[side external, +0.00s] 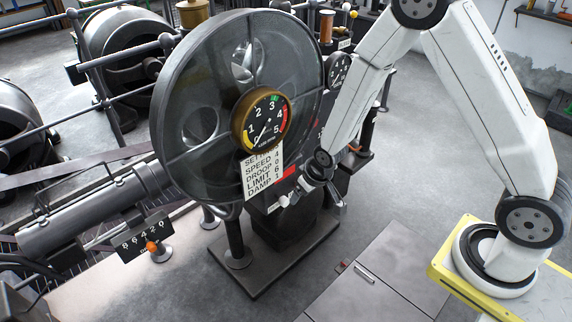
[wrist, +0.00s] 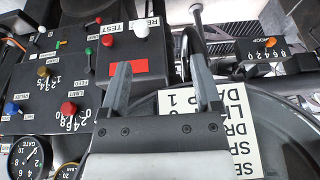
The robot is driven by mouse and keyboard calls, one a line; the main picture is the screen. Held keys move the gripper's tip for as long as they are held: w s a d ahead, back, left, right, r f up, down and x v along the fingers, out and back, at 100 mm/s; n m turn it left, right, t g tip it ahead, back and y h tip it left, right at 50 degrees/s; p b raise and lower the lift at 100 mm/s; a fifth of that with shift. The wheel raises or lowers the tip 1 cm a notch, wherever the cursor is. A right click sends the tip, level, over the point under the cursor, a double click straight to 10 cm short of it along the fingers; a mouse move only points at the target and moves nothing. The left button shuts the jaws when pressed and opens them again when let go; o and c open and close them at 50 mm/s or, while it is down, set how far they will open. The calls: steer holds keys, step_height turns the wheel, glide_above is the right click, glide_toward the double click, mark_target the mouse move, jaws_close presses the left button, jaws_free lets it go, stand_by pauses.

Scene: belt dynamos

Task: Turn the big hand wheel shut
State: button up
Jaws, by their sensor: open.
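A big dark wheel (side external: 185,80) with round openings stands upright in the side view, left of my arm. Part of its dark face shows at the lower right of the wrist view (wrist: 285,110). I cannot tell for sure whether this is the hand wheel. A smaller black curved rim (wrist: 188,42) shows beyond my right finger in the wrist view; its full shape is hidden. My gripper (wrist: 158,64) is open with nothing seen between its fingers. In the side view it (side external: 312,197) is low, just right of the white card, in front of the control panel.
A brass-rimmed gauge (side external: 262,118) and a white card (side external: 262,176) stand before the wheel. The panel (wrist: 50,85) has several coloured knobs and a red plate (wrist: 128,67).

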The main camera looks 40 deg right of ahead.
steer(key=s+d+r+g, duration=0.1)
steer(key=s+r, duration=1.2)
steer(key=shift+d+r+g, duration=0.3)
steer(key=shift+d+r, duration=0.05)
steer(key=shift+r, duration=0.05)
steer(key=shift+o, duration=0.3)
stand_by(0.3)
